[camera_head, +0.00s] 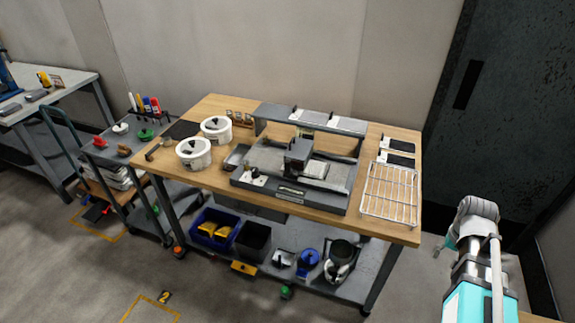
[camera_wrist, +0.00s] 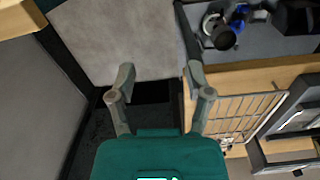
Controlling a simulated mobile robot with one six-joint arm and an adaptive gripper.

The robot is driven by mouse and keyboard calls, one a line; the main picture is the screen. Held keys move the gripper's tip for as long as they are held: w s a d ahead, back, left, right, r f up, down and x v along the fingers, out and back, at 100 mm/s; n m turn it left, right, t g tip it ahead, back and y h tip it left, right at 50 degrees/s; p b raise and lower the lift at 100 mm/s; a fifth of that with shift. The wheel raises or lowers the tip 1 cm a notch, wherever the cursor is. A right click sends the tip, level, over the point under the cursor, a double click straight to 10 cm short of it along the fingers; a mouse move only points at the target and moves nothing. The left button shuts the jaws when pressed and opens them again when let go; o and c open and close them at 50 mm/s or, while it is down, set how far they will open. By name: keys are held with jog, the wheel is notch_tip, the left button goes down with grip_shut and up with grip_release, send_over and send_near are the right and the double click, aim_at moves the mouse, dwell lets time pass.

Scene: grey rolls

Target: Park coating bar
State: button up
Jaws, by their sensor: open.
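A grey coating machine (camera_head: 254,182) with a flat bed stands in the middle of the wooden workbench (camera_head: 215,105). A dark block-like carriage (camera_head: 298,157) sits over its bed. I cannot single out the coating bar with certainty at this size. My gripper (camera_wrist: 159,78) is open in the wrist view, with nothing between its two grey fingers. It hangs off the bench's right end, apart from the machine, over the floor. In the head view my arm is at the lower right, and the fingers are not clear there.
A wire rack (camera_head: 390,193) lies on the bench's right end; it also shows in the wrist view (camera_wrist: 235,118). Two white pots (camera_head: 194,153) stand at the left. A raised grey shelf (camera_head: 262,112) spans the back. A dark door (camera_head: 500,110) is at right.

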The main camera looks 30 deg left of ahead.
jog(key=w+a+r+n+p, duration=0.3)
jog(key=w+a, duration=0.4)
jog(key=a, duration=0.6)
notch_tip(320, 180, up, 11)
jog(key=n+p, duration=0.5)
jog(key=p, duration=0.5)
send_over(287, 172)
jog(key=w, duration=0.1)
jog(key=shift+a, duration=0.3)
jog(key=shift+f, duration=0.25)
notch_tip(287, 172, down, 13)
jog(key=b, duration=1.3)
jog(key=shift+f+b, duration=0.2)
jog(key=shift+b, duration=0.15)
grip_shut()
